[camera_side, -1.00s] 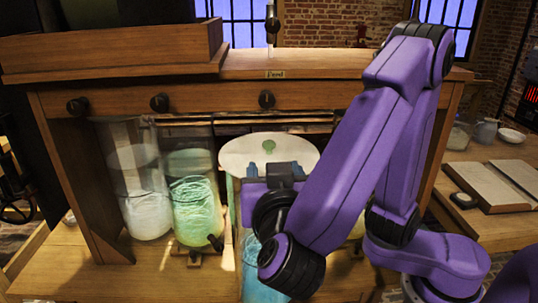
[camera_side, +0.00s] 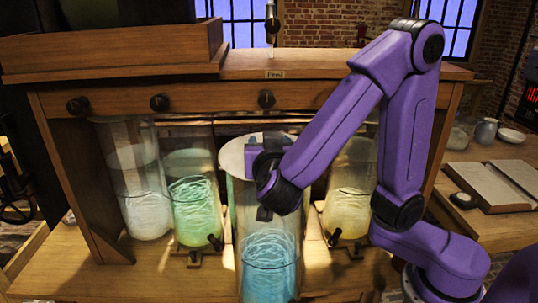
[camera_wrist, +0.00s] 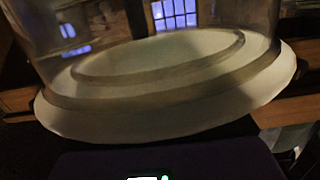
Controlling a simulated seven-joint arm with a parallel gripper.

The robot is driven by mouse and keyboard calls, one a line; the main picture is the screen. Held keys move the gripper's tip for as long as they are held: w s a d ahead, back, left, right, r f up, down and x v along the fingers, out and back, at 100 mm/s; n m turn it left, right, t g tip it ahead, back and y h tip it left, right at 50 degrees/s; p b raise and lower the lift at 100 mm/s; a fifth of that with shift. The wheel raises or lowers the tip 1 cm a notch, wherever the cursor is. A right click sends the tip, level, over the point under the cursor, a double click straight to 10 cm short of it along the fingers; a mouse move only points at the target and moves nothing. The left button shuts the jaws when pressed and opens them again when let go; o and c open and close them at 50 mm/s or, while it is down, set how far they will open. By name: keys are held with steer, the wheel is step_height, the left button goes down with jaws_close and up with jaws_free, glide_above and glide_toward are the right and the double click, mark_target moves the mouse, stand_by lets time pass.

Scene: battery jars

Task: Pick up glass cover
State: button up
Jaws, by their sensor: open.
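The glass cover (camera_side: 232,162) is a pale disc on top of the tall front jar (camera_side: 268,262), which has blue contents at its base. In the wrist view a broad pale disc (camera_wrist: 165,122) with a stepped rim lies tilted close to the camera, against clear glass. My gripper (camera_side: 256,150) is at the cover's level, over or beside it. Its fingertips are hidden, so contact cannot be told. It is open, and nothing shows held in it.
Jars with white (camera_side: 147,214), green (camera_side: 194,208) and yellow (camera_side: 347,212) contents stand behind and beside the front jar. A wooden beam with knobs (camera_side: 267,99) spans above them. An open book (camera_side: 495,187) lies on the right table.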

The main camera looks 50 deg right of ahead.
steer(key=shift+x, duration=0.85)
steer(key=c, duration=1)
jaws_close()
steer(key=shift+r, duration=0.1)
